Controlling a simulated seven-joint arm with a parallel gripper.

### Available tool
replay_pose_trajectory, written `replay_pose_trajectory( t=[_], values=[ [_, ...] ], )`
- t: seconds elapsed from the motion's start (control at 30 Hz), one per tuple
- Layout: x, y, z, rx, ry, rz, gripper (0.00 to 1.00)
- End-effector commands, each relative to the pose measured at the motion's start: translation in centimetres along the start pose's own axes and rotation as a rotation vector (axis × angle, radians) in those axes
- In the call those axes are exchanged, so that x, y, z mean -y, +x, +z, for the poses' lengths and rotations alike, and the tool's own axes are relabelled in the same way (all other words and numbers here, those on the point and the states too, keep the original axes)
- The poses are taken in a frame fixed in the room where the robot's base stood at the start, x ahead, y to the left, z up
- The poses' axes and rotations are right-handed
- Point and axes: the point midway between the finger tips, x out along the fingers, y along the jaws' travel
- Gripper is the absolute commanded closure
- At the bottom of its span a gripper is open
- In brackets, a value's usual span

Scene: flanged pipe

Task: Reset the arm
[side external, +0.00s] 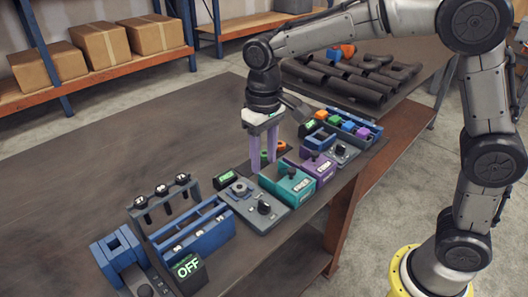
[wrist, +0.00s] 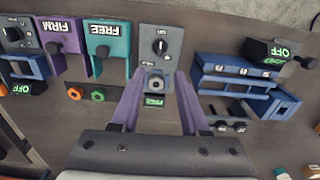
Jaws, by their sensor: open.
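My gripper (side external: 263,165) has two purple fingers pointing down, apart with nothing between them. It hangs above the dark table (side external: 130,130), behind the row of devices. In the wrist view, my gripper (wrist: 157,88) frames a grey panel (wrist: 160,45) with a black knob and a small green-lit display (wrist: 154,100). That panel also shows in the side view (side external: 246,199), in front of the fingers. Whether the fingertips touch anything is hard to tell, but they look clear of the devices.
A teal box marked FREE (wrist: 107,44) and a purple box marked FIRM (wrist: 62,38) stand beside the panel. Blue racks (side external: 190,232) and an OFF display (side external: 187,267) stand at front left. Dark pipes (side external: 345,91) lie behind. The table's left side is clear.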

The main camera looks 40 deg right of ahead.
Motion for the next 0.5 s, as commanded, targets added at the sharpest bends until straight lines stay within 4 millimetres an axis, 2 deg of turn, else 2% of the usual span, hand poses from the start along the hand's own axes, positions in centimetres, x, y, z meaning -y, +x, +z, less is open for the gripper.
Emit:
replay_pose_trajectory(
  t=[0.13,0.5],
  values=[
    [0.00,-0.91,0.01,0.000,0.000,0.000,0.55],
    [-0.27,-1.15,-0.04,-0.004,0.007,-0.001,0.55]
  ],
)
